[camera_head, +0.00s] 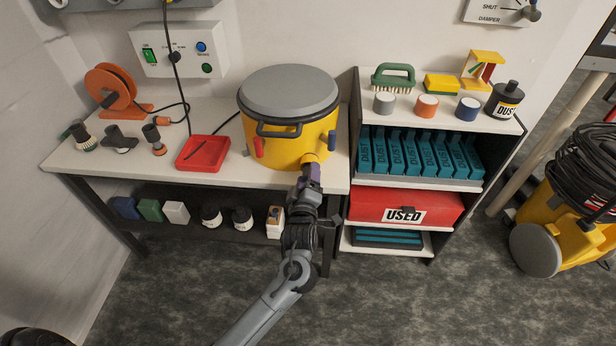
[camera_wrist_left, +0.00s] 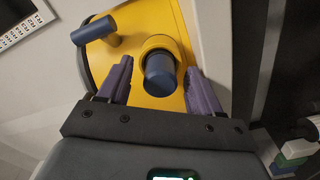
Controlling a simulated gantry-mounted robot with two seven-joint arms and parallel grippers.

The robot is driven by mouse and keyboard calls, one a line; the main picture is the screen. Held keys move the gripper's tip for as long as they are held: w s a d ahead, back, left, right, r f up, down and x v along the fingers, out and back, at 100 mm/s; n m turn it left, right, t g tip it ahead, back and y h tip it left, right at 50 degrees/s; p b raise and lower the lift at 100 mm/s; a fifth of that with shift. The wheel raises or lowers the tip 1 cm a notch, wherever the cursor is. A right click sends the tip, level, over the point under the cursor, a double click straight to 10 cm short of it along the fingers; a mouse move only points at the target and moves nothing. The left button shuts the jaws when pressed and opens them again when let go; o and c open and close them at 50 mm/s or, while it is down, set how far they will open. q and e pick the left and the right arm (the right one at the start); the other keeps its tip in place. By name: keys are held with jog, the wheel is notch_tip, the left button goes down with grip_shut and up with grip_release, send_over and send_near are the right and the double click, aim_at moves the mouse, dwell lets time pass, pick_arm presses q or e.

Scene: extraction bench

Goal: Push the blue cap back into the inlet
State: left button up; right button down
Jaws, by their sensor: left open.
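The yellow drum (camera_head: 285,130) with a grey lid stands on the bench. Its yellow inlet (camera_head: 310,158) is low on the front right side. In the left wrist view, a dark blue cap (camera_wrist_left: 160,72) sits at the mouth of the inlet (camera_wrist_left: 152,43) and sticks out towards the camera. My left gripper (camera_head: 311,174) is in front of the inlet. In the wrist view its purple fingers (camera_wrist_left: 160,66) are open, one on each side of the cap, with visible gaps. In the head view the gripper hides the cap. My right gripper is not in view.
A red tray (camera_head: 203,153) lies left. The shelf unit (camera_head: 418,184) stands close on the right, with grey, orange and blue round pieces (camera_head: 467,108) on top.

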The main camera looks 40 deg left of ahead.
pick_arm(q)
jog(key=p+v, duration=0.3)
jog(key=v, duration=0.7)
jog(key=shift+s, duration=0.25)
jog(key=shift+d, duration=0.15)
